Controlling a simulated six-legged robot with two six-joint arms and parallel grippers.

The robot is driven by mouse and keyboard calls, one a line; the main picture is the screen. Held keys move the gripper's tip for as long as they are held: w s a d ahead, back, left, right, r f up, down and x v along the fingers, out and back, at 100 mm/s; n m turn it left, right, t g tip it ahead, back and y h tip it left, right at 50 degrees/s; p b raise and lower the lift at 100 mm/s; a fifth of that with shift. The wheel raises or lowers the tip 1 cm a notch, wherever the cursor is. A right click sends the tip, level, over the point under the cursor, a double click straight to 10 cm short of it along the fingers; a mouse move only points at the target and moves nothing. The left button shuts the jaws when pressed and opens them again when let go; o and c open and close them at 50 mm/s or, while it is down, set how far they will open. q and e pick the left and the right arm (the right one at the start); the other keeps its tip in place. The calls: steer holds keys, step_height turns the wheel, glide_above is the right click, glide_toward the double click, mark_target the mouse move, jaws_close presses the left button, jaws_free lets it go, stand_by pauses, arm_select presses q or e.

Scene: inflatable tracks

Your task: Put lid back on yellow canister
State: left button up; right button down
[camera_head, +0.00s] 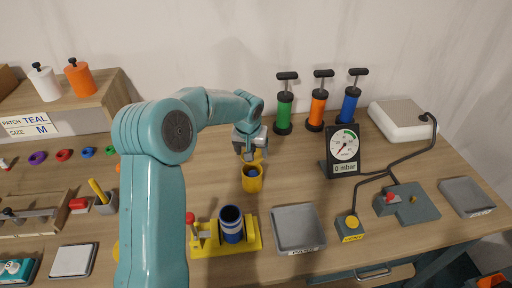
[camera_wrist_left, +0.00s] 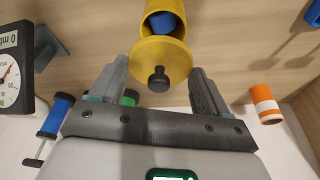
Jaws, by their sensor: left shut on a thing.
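The yellow canister (camera_head: 252,184) stands open on the table, in the middle of the head view. A blue thing (camera_head: 253,172) shows inside it. In the wrist view the canister (camera_wrist_left: 148,31) is at the top, with the blue thing (camera_wrist_left: 165,21) in its mouth. The yellow lid (camera_wrist_left: 162,54) with its black knob (camera_wrist_left: 158,79) is between the fingers of my left gripper (camera_wrist_left: 157,84), which is shut on it. In the head view my left gripper (camera_head: 249,153) is just above and behind the canister; the lid is mostly hidden there. My right gripper is not in view.
Green (camera_head: 284,109), orange (camera_head: 318,109) and blue pumps (camera_head: 349,106) stand along the wall. A gauge (camera_head: 343,150) is to the right. A yellow stand with a blue cylinder (camera_head: 231,226) and a grey tray (camera_head: 298,229) are in front. White (camera_head: 45,86) and orange canisters (camera_head: 79,78) stand on a shelf.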

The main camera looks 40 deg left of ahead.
arm_select(q)
steer(key=shift+a+f+b, duration=0.1)
steer(key=shift+f+b, duration=1.95)
steer(key=shift+f, duration=1.1)
steer(key=shift+r, duration=0.1)
steer(key=shift+f+b, duration=0.2)
steer(key=shift+b, duration=0.7)
steer(key=o, duration=1)
